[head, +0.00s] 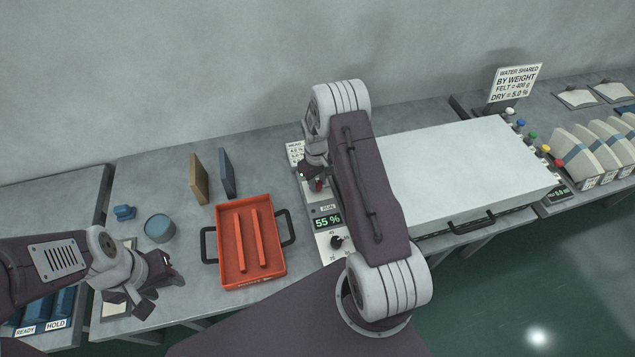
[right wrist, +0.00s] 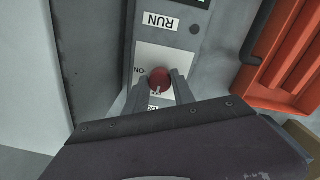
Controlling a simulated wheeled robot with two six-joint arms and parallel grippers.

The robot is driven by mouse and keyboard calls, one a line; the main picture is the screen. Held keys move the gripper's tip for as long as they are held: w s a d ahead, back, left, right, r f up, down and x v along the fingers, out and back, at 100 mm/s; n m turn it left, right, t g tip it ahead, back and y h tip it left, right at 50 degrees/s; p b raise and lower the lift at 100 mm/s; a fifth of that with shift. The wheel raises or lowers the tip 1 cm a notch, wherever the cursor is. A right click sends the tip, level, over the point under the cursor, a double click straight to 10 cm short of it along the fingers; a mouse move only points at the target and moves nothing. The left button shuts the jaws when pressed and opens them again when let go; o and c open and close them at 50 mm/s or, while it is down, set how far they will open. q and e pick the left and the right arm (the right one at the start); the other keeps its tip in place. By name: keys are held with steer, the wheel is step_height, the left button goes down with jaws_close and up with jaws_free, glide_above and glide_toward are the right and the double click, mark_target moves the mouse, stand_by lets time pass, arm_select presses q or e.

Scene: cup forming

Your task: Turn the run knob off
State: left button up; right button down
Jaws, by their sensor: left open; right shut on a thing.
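The run knob (right wrist: 159,80) is red and round and sits on a pale plate under a RUN label (right wrist: 161,22) in the right wrist view. An ON mark shows at the left of the plate; another mark below the knob is partly covered. My right gripper (right wrist: 160,84) is shut on the knob, one finger on each side. In the head view my right gripper (head: 317,181) is at the control panel (head: 322,208), with my arm covering part of it. My left gripper (head: 148,283) is open and empty over the table's left part.
The panel display (head: 327,221) reads 55 %, with a black dial (head: 336,242) below it. An orange tray (head: 232,256) stands left of the panel. A large white-topped machine (head: 465,170) stands right of it. A blue round container (head: 160,228) is near my left gripper.

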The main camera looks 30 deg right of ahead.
mark_target(317, 184)
steer(key=shift+w+r+n, duration=0.1)
steer(key=shift+w+n, duration=0.05)
steer(key=shift+n, duration=0.25)
steer(key=c, duration=1.2)
jaws_free()
steer(key=shift+c, duration=0.2)
steer(key=shift+o, duration=0.9)
step_height(317, 184, up, 9)
steer(key=b, duration=0.1)
steer(key=shift+b, duration=0.35)
steer(key=shift+a, duration=0.2)
